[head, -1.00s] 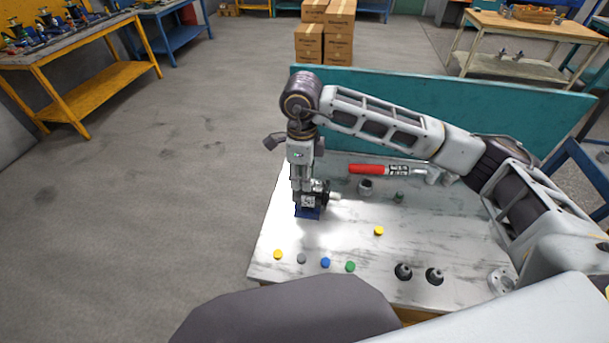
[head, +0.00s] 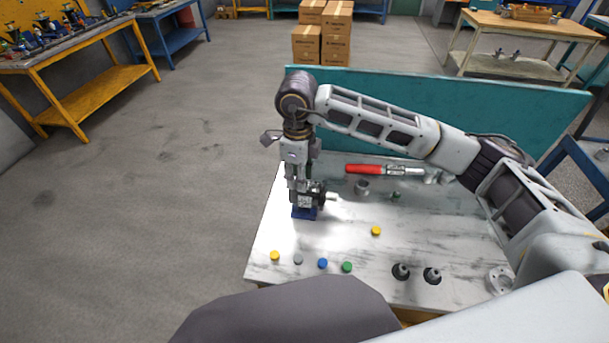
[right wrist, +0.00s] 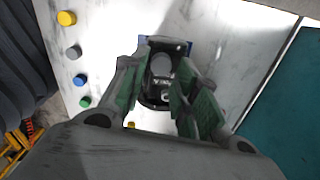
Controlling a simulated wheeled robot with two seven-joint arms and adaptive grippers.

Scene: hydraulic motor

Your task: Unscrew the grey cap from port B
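The hydraulic motor (head: 307,201) is a small dark body on a blue base (head: 304,213) at the left part of the metal table, with a shaft pointing right. My right gripper (head: 298,187) points straight down over it. In the right wrist view my right gripper's green-padded fingers (right wrist: 162,76) stand apart on either side of the motor (right wrist: 153,97). A round grey cap (right wrist: 162,66) shows on the motor between them, with gaps beside it. Port letters are too small to read. My left gripper is not in view.
Yellow (head: 275,256), grey (head: 298,259), blue (head: 323,263) and green (head: 347,267) caps lie along the front edge. Another yellow cap (head: 376,231) lies mid-table. A red-handled tool (head: 365,169) lies at the back, before a teal panel (head: 440,115). Two dark knobs (head: 401,271) (head: 432,276) stand at front right.

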